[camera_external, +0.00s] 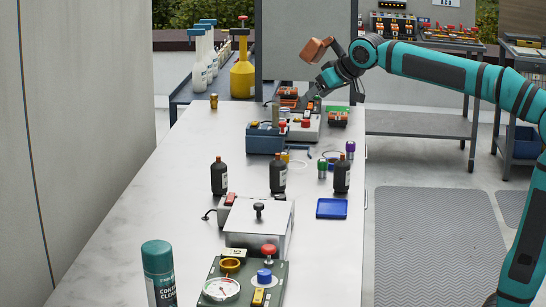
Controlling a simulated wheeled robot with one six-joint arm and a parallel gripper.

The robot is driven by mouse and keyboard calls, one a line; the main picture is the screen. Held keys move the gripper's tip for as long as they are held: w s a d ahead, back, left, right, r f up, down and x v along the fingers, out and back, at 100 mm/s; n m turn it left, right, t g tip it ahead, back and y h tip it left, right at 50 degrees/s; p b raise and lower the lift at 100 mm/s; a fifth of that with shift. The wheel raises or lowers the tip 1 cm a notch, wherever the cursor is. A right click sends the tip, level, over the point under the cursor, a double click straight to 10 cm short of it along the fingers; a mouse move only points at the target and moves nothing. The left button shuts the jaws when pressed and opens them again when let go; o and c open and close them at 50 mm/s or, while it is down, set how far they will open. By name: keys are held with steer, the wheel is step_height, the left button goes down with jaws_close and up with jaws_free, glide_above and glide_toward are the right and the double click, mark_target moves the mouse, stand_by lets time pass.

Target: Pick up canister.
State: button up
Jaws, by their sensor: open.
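Several things could be the canister, and I cannot tell which one is meant. A teal and black spray can (159,275) stands at the near left of the bench. Small cans with purple (350,149) and green (322,168) tops stand near the bench's right edge. A small gold can (213,101) stands at the far left. My gripper (314,97) is open and reaches down over the far end of the bench, by the orange and grey items. Its fingertips are small and partly lost against the clutter. It is well apart from the spray can.
Dark bottles (219,177) stand across the middle of the bench (150,215). A grey box with a black knob (259,222), a gauge panel (222,289) and a blue tray (332,208) lie nearer. A yellow sprayer (242,76) stands behind. The bench's left side is clear.

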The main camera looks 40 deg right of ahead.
steer(key=w+a+f+n+g, duration=0.1)
steer(key=w+a+f+g, duration=0.25)
steer(key=w+a, duration=0.6)
steer(key=g, duration=0.1)
glide_toward(221, 163)
steer(key=shift+h, duration=0.4)
steer(key=x, duration=0.5)
steer(key=a+x, duration=0.1)
steer(key=x, duration=0.2)
steer(key=shift+w+f, duration=0.1)
steer(key=shift+f, duration=0.1)
steer(key=shift+w+x, duration=0.1)
steer(key=shift+x, duration=1.2)
steer(key=shift+w+x, duration=0.15)
steer(key=shift+x, duration=1.15)
steer(key=shift+d, duration=0.2)
steer(key=shift+c, duration=0.2)
steer(key=shift+r, duration=0.1)
steer(key=c, duration=1.2)
